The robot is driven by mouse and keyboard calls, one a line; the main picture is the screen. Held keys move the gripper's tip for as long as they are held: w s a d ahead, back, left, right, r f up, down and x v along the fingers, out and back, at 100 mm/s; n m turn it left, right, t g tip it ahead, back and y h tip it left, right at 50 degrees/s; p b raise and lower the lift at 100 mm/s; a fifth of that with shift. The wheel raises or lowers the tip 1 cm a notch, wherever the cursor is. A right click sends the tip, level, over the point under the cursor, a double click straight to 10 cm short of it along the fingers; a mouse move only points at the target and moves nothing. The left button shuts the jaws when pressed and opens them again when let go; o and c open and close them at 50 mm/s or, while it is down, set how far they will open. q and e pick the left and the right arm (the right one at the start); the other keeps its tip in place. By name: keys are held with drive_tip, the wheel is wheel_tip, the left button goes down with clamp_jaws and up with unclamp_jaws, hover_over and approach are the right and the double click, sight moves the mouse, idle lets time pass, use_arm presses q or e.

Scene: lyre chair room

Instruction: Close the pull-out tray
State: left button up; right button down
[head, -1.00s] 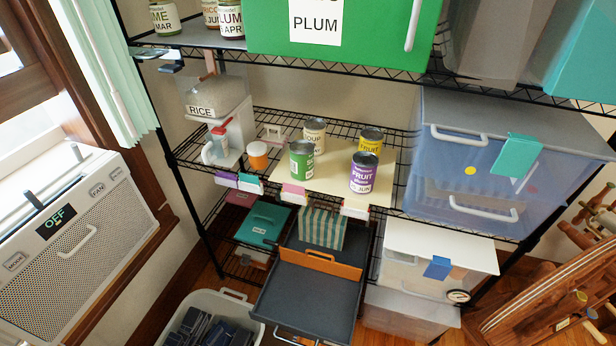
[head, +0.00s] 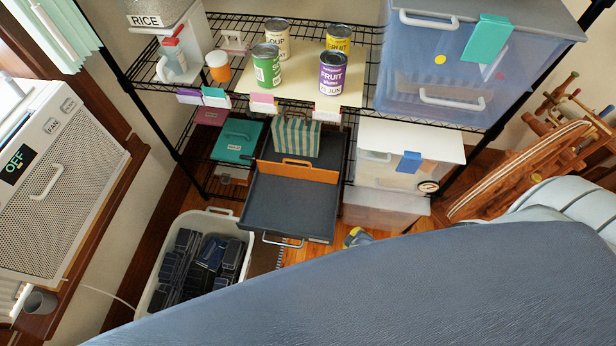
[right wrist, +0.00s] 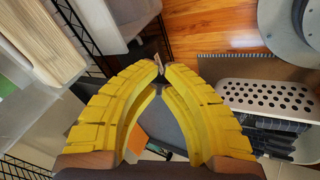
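The pull-out tray (head: 290,205) is dark grey with an orange divider (head: 298,172). It sticks out toward me from the lower shelf, with a metal handle (head: 283,240) on its front. A green-striped bag (head: 297,134) stands behind the divider. A small yellow and grey shape (head: 357,238), apparently my right gripper, shows right of the tray's front corner, apart from the handle. In the right wrist view my right gripper (right wrist: 165,72) has its yellow fingertips almost together, with no clear object held. Dark grey tray surface (right wrist: 165,125) shows beyond the fingers. My left gripper is out of view.
A white bin (head: 205,225) of dark items stands on the floor left of the tray. Clear drawers (head: 400,180) stand right of it. Several cans stand on the shelf above. A large blue leathery surface (head: 430,290) covers the lower right.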

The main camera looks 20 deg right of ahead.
drive_tip(key=w+r+n+t+h, duration=0.15)
drive_tip(key=w+r+n, duration=0.3)
drive_tip(key=r, duration=0.95)
drive_tip(key=n+t+h, duration=0.1)
drive_tip(key=n+t, duration=0.1)
drive_tip(key=n, duration=1.6)
approach(310, 174)
drive_tip(key=shift+g, duration=0.25)
drive_tip(key=f, duration=0.2)
drive_tip(key=w+f, duration=0.1)
drive_tip(key=f, duration=0.1)
drive_tip(key=shift+d, duration=0.1)
drive_tip(key=shift+w+d, duration=0.35)
drive_tip(key=shift+w, duration=0.2)
drive_tip(key=shift+w+d, duration=0.35)
drive_tip(key=shift+w, duration=0.2)
drive_tip(key=shift+w+d, duration=0.3)
drive_tip(key=shift+w, duration=0.2)
drive_tip(key=shift+w, duration=0.1)
